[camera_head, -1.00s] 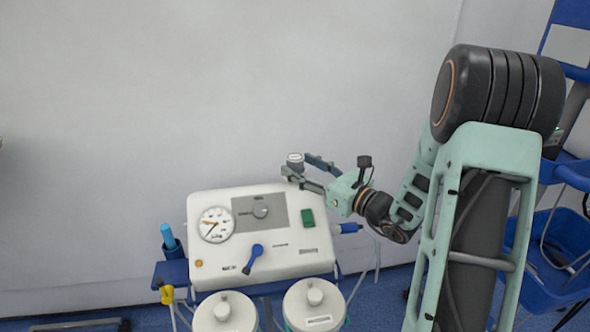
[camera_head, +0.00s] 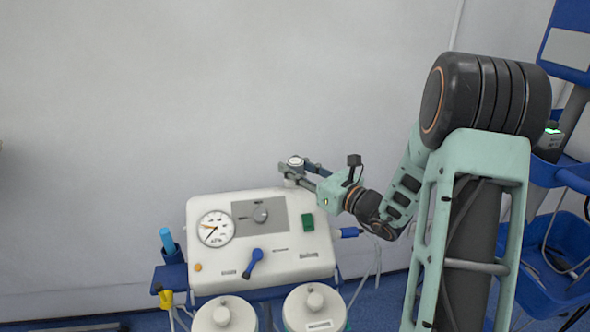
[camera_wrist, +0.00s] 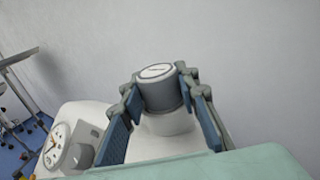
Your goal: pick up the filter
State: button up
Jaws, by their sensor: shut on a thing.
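The filter (camera_head: 295,162) is a small grey cylinder with a pale, marked top. It stands upright at the back top edge of the white machine (camera_head: 217,266). My gripper (camera_head: 297,171) reaches in from the right, with its fingers on both sides of the filter. In the wrist view, the filter (camera_wrist: 158,92) sits between the blue-padded fingers, and my gripper (camera_wrist: 157,84) is shut on it. A paler part shows just below the grey body. I cannot tell whether the filter is clear of the machine.
Two white-lidded jars (camera_head: 225,315) stand in front. A blue cart (camera_head: 555,262) is at the right. The space above the machine is clear up to the wall.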

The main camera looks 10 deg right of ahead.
aim_at(295, 160)
jog(key=shift+r, duration=0.55)
notch_tip(295, 160, up, 3)
jog(key=shift+f+p, duration=0.2)
jog(key=shift+p, duration=0.4)
jog(key=s+a+r, duration=0.2)
jog(key=s+r, duration=0.2)
jog(key=s, duration=0.2)
jog(key=s+a+r, duration=0.3)
jog(key=s+r, duration=0.2)
jog(key=s, duration=0.1)
jog(key=shift+s+a+p, duration=0.3)
jog(key=shift+s+p, duration=0.05)
jog(key=shift+p, duration=0.05)
